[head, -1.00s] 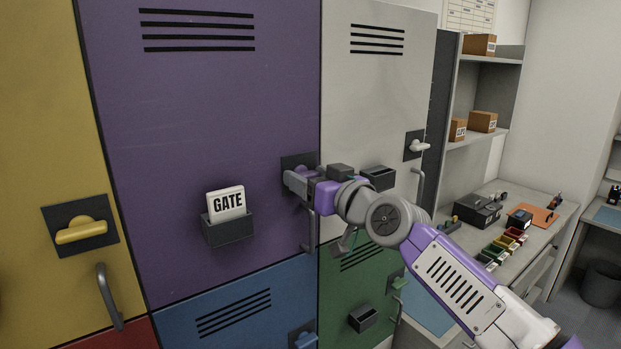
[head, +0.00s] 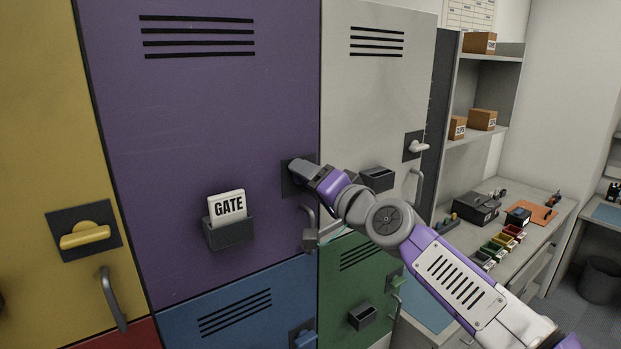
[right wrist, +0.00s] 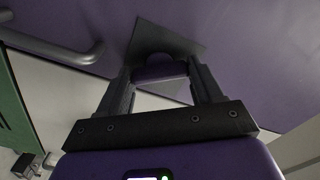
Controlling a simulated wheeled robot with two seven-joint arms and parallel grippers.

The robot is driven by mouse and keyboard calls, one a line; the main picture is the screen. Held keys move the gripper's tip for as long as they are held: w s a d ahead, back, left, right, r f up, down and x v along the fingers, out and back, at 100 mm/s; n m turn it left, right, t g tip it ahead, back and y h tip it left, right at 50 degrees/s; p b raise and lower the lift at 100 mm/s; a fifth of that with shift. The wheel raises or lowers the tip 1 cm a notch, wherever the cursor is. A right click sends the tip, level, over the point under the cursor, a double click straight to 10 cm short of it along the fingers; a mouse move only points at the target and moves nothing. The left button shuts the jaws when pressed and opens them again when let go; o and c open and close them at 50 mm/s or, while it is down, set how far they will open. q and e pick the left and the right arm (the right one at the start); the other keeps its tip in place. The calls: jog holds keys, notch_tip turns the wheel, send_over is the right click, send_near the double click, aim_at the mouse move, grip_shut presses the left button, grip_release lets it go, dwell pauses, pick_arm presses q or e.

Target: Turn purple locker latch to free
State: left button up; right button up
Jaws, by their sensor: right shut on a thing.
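The purple locker door (head: 200,110) fills the left middle of the head view. Its latch sits on a dark plate (head: 286,183) near the door's right edge, mostly hidden behind my right gripper (head: 300,168). In the right wrist view the purple latch (right wrist: 160,72) lies between the two fingers of my right gripper (right wrist: 162,80), in front of the dark plate (right wrist: 178,40). The gripper is shut on the latch and looks rolled in the head view. My left gripper is not in view.
A grey door handle (head: 308,222) is just below the gripper; it also shows in the right wrist view (right wrist: 60,48). A holder (head: 228,232) with a GATE card (head: 228,205) is to the left. A white locker (head: 375,110) with a dark bin (head: 377,178) adjoins on the right.

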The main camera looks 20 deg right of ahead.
jog(key=m+p, duration=0.1)
jog(key=m, duration=0.5)
jog(key=shift+m, duration=0.3)
dwell(0.5)
jog(key=o, duration=1.1)
jog(key=shift+c, duration=0.2)
jog(key=shift+s, duration=0.1)
jog(key=b+v, duration=0.1)
jog(key=v, duration=0.6)
jog(key=shift+s, duration=0.2)
jog(key=shift+d, duration=0.1)
